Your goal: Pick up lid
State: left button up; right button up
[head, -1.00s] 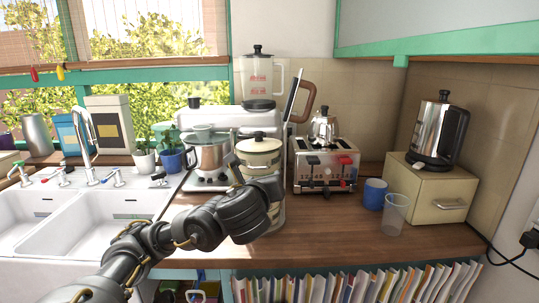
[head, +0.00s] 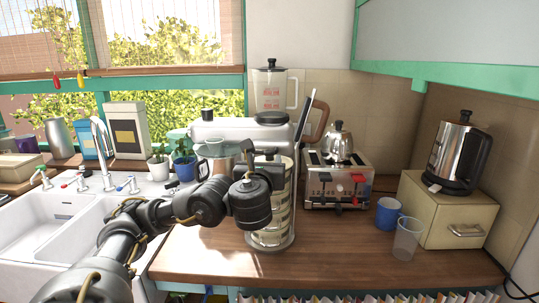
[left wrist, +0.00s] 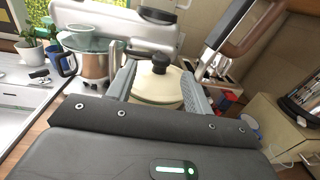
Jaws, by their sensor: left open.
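The lid (left wrist: 150,92) is cream with a black knob (left wrist: 160,63), seen in the left wrist view between my gripper's two fingers. It sits on top of a tall metal-framed stack of cream containers (head: 270,235) on the wooden counter. In the head view my left gripper (head: 262,160) is at the top of this stack and mostly covers the lid. The gripper is open, with one finger on each side of the knob in the left wrist view (left wrist: 160,70). I cannot tell whether the fingers touch the lid. My right gripper is not in view.
A stand mixer (head: 235,130) and blender (head: 271,88) stand behind the stack. A toaster (head: 338,180) is to its right, with a blue cup (head: 389,213), a clear cup (head: 406,240) and a bread box (head: 450,210) further right. The sink (head: 60,220) is at left.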

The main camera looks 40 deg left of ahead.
aim_at(269, 154)
pick_arm(q)
jog(key=shift+x, duration=0.8)
jog(key=x, duration=0.3)
jog(key=b+x, duration=0.1)
jog(key=x, duration=0.1)
jog(key=shift+d+f, duration=0.15)
jog(key=shift+f, duration=0.25)
jog(key=shift+c, duration=0.4)
grip_shut()
jog(key=shift+r, duration=0.15)
